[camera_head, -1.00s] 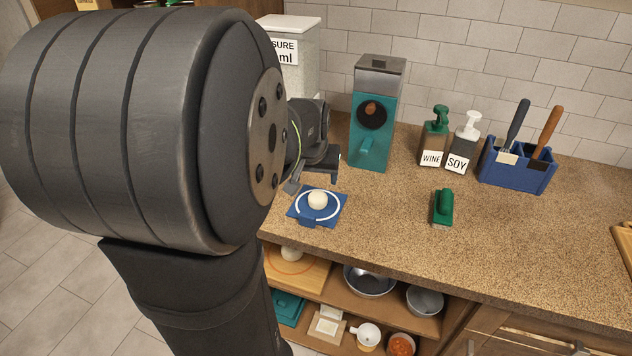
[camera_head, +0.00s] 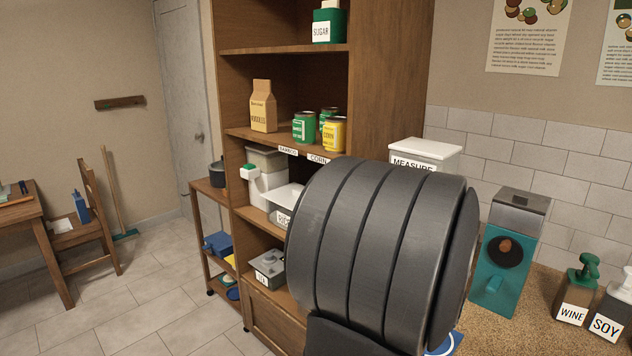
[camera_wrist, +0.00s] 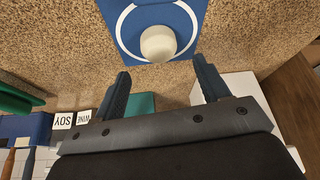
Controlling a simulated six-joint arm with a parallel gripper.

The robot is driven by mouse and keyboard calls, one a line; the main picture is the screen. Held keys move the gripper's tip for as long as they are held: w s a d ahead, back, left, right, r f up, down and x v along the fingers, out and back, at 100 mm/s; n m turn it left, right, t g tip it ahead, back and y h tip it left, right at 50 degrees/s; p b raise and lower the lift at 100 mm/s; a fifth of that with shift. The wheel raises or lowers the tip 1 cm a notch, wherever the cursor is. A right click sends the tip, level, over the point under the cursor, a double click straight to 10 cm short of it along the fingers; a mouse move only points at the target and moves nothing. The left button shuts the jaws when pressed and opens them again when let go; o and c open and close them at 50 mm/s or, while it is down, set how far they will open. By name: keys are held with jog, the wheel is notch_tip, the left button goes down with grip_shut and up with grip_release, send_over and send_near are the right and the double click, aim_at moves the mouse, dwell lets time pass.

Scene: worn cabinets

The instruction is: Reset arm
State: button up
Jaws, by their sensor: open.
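My gripper (camera_wrist: 161,88) shows in the wrist view with its two dark fingers apart and nothing between them. Beyond the fingertips, a round off-white ball-like object (camera_wrist: 158,43) sits on a blue mat (camera_wrist: 193,12) with a white ring, on the speckled counter. The fingers look apart from it. In the head view my large dark arm joint fills the middle and hides the gripper; only a sliver of the blue mat (camera_head: 456,341) shows beside it.
A teal grinder-like machine (camera_head: 499,262), wine bottle (camera_head: 575,293) and soy bottle (camera_head: 613,308) stand on the counter at right. A white measure box (camera_head: 424,155) is behind my arm. A wooden shelf (camera_head: 235,100) with cans stands centre. Open floor (camera_head: 130,305) lies at left.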

jog(key=x, duration=0.6)
jog(key=shift+f, duration=0.15)
